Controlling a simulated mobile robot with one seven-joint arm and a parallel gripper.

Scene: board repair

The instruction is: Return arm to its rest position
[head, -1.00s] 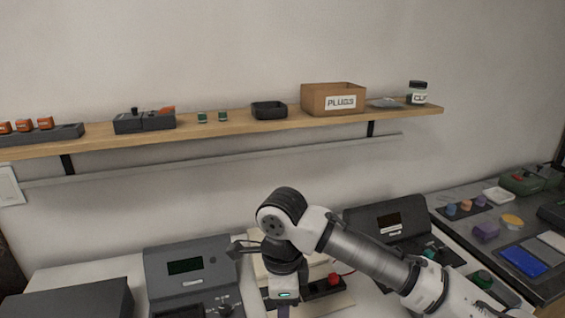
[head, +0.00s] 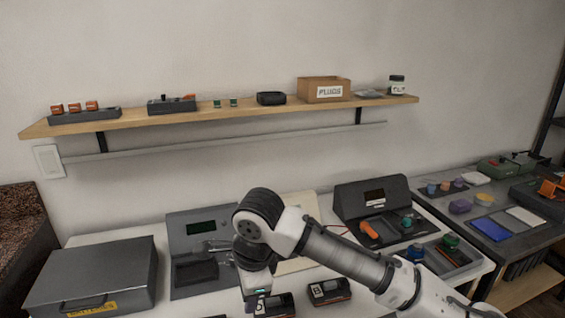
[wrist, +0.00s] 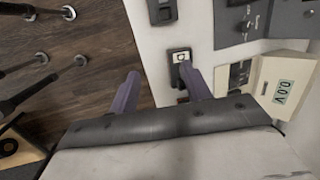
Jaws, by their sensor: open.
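My arm reaches in from the lower right of the head view and bends down over the white workbench. In the head view its wrist hides the fingers of my gripper. In the wrist view my gripper (wrist: 158,88) shows two purple fingers spread apart with nothing between them. The fingers point toward the bench edge, with wooden floor to the left and the white bench top (wrist: 205,40) to the right. A small dark block with a white label (wrist: 181,57) lies on the bench by the right finger.
On the bench stand a grey case (head: 95,280), a grey device with a green display (head: 200,227) and a dark station with an orange-handled tool (head: 369,229). A dark block marked B (head: 329,290) is near the front. A wooden shelf (head: 225,112) holds a PLUGS box (head: 323,90).

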